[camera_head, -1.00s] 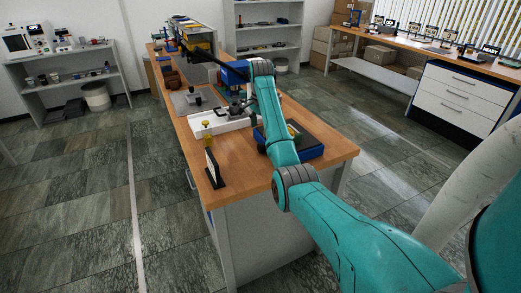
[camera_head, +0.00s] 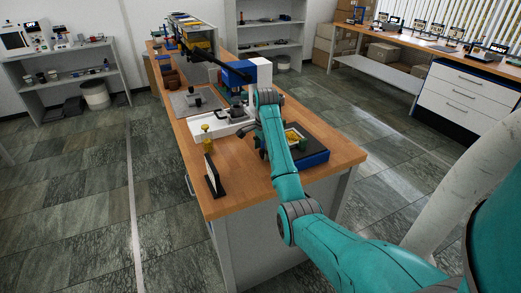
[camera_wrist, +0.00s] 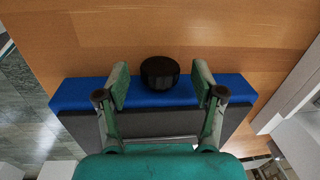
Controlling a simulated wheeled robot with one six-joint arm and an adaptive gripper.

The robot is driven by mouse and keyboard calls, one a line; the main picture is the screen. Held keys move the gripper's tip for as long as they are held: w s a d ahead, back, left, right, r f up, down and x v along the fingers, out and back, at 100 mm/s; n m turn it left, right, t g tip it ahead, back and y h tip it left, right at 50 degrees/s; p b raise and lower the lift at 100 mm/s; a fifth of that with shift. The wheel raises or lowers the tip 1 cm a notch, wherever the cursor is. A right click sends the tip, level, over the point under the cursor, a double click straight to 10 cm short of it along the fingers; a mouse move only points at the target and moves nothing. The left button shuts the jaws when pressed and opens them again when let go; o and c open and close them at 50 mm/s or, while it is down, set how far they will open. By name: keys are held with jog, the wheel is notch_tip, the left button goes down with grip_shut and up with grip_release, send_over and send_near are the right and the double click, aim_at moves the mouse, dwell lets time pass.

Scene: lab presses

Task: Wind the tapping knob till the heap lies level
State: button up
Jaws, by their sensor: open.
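The tapping device is a blue base with a dark top (camera_head: 315,153) near the table's front right corner. A yellow heap (camera_head: 293,135) shows on its top, partly behind my arm; whether it is level is too small to tell. In the wrist view, a round black knob (camera_wrist: 160,72) stands at the edge of the blue base (camera_wrist: 75,93). My gripper (camera_wrist: 161,84) is open, one finger on each side of the knob, with a gap on both sides. The heap is hidden in the wrist view. In the head view my forearm hides most of the gripper.
A blue press (camera_head: 238,75) and a white box stand behind. The wooden table (camera_head: 245,190) is clear in front.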

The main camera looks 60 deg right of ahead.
jog(key=shift+f, duration=0.8)
jog(key=shift+c, duration=0.2)
jog(key=c, duration=1.1)
jog(key=shift+t+h, duration=0.3)
jog(key=shift+t, duration=0.3)
jog(key=o, duration=1.1)
jog(key=shift+o, duration=0.2)
